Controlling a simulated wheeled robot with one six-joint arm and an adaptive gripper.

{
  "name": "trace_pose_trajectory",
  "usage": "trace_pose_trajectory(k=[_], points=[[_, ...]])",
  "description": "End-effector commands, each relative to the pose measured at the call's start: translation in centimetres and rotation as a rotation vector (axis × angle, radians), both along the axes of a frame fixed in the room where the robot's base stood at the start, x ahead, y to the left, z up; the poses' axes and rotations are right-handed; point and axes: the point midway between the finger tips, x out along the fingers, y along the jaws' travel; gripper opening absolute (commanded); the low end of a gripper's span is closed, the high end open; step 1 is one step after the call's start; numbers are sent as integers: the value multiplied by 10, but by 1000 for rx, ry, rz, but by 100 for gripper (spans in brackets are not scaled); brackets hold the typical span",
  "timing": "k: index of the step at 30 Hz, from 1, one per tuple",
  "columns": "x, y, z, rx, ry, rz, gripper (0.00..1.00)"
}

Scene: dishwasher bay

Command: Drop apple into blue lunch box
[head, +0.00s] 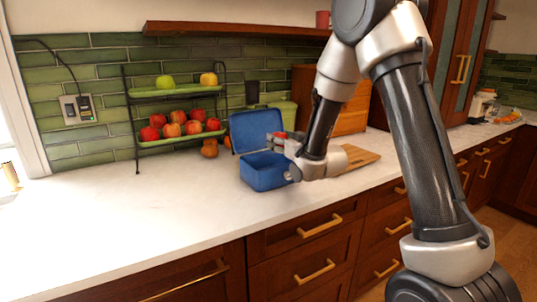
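The blue lunch box (263,174) stands on the white counter with its lid (253,128) open and raised at the back. My gripper (279,141) is over the right part of the box, near its opening. A small red patch (279,135) shows at the gripper's end. It may be an apple, but it is too small and covered to be sure. The fingers are too small to show whether they are open or shut. Several red apples (173,130) lie on the rack's lower green tray. The inside of the box is mostly hidden.
A two-tier rack (133,112) stands left of the box, with a green apple (165,82) and a yellow fruit (208,79) on top. Orange fruit (209,148) lies beside it. A wooden board (359,158) lies right of the box. The counter's left front (130,215) is clear.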

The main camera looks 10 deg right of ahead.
Motion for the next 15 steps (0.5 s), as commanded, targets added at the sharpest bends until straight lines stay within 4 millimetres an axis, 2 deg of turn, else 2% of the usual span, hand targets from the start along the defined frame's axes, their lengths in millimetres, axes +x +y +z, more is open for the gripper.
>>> trace_pose_trajectory(k=[4,5,8,9,15], points=[[0,0,1,0,-1,0,32],[0,0,1,0,-1,0,63],[0,0,1,0,-1,0,81],[0,0,1,0,-1,0,85],[0,0,1,0,-1,0,85]])
